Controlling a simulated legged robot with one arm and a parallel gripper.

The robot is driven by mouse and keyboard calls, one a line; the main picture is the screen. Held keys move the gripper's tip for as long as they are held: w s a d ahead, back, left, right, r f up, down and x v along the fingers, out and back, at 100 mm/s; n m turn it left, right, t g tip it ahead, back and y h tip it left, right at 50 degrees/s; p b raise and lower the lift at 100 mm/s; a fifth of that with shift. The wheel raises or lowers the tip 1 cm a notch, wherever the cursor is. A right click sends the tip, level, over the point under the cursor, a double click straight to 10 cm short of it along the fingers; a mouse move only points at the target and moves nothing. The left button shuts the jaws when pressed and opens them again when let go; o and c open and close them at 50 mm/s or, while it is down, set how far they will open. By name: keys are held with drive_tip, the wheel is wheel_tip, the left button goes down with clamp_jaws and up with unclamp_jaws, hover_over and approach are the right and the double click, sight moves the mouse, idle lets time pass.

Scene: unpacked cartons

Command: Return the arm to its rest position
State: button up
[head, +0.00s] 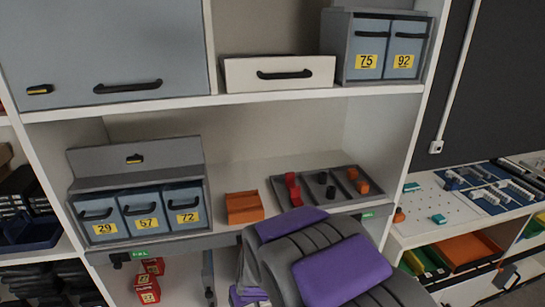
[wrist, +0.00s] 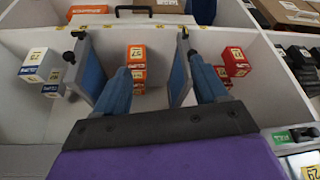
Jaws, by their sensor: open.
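My gripper (wrist: 132,62) shows in the wrist view with its two blue-grey fingers spread wide apart and nothing held between them. It is over or in front of a white-walled compartment. An orange carton stack (wrist: 137,62) shows in the gap between the fingers. White-and-blue cartons (wrist: 40,65) stand to the left and red cartons (wrist: 236,60) to the right. In the head view my purple and grey arm reaches in from the lower right, in front of the shelf, and my fingertips cannot be made out there.
The white shelf unit (head: 275,98) stands close ahead. Its middle shelf holds a grey drawer box (head: 137,157), an orange holder (head: 244,208) and a divided tray (head: 318,205). Red cartons (head: 147,285) stand below. A side bench (head: 440,238) is at right.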

drive_tip(key=s+d+r+m+g, duration=0.1)
drive_tip(key=s+d+r+g, duration=0.1)
drive_tip(key=s+d+r, duration=0.3)
drive_tip(key=s+d+r+m+g+h, duration=0.1)
drive_tip(key=s+d+r, duration=0.3)
drive_tip(key=s+d, duration=0.5)
drive_tip(key=s+d+r+m+g+h, duration=0.1)
drive_tip(key=s+d+r, duration=0.4)
drive_tip(key=s, duration=1)
drive_tip(key=shift+s+d+r+m+g, duration=0.2)
drive_tip(key=shift+d+r+m+g, duration=0.1)
drive_tip(key=shift+d+m+g, duration=0.75)
